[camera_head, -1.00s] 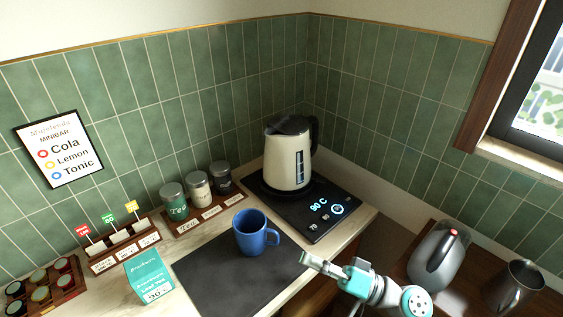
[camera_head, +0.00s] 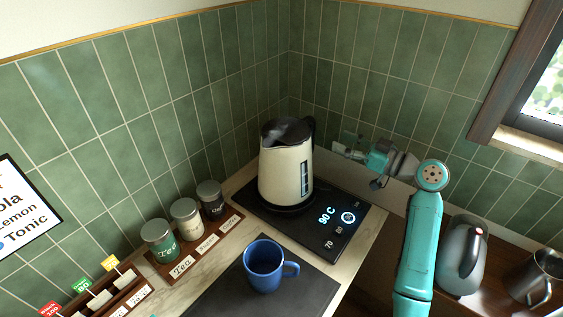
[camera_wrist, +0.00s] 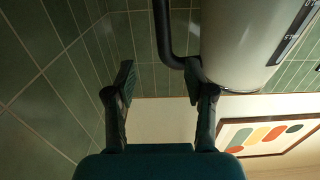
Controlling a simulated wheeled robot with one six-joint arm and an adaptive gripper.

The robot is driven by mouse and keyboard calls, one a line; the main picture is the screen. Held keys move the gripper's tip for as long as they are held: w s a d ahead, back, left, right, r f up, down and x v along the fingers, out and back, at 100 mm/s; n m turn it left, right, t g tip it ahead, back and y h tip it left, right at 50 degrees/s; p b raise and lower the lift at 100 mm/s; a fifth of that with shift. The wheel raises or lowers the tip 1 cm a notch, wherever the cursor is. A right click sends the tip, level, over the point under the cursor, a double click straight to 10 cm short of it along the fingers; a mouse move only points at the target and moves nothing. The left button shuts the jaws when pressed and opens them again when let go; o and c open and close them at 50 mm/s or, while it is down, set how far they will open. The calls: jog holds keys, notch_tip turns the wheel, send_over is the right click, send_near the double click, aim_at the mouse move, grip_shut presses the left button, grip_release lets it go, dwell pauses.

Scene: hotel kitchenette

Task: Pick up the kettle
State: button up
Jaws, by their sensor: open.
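The cream kettle (camera_head: 280,172) with a dark lid and black handle (camera_head: 313,132) stands upright on its black base, handle side to the right. My gripper (camera_head: 345,149) is to the right of the handle at about its height, apart from it in the head view. In the wrist view the fingers (camera_wrist: 161,78) are open and empty. There the black handle (camera_wrist: 163,28) appears beyond and between the fingertips, with the kettle body (camera_wrist: 240,40) at the upper right. The far side of the handle is hidden.
The kettle's base is a black panel (camera_head: 355,232) with a lit display reading 90 C. A blue mug (camera_head: 263,266) stands in front on a dark mat. Jars (camera_head: 187,217) stand left. A grey appliance (camera_head: 462,255) and a metal pitcher (camera_head: 533,277) stand right. The tiled wall is close behind.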

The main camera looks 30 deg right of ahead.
jog(key=shift+a+x, duration=0.15)
jog(key=shift+x, duration=2.5)
jog(key=shift+a+x, duration=0.2)
jog(key=shift+x, duration=2.45)
jog(key=shift+s, duration=0.15)
grip_shut()
jog(key=shift+r, duration=0.15)
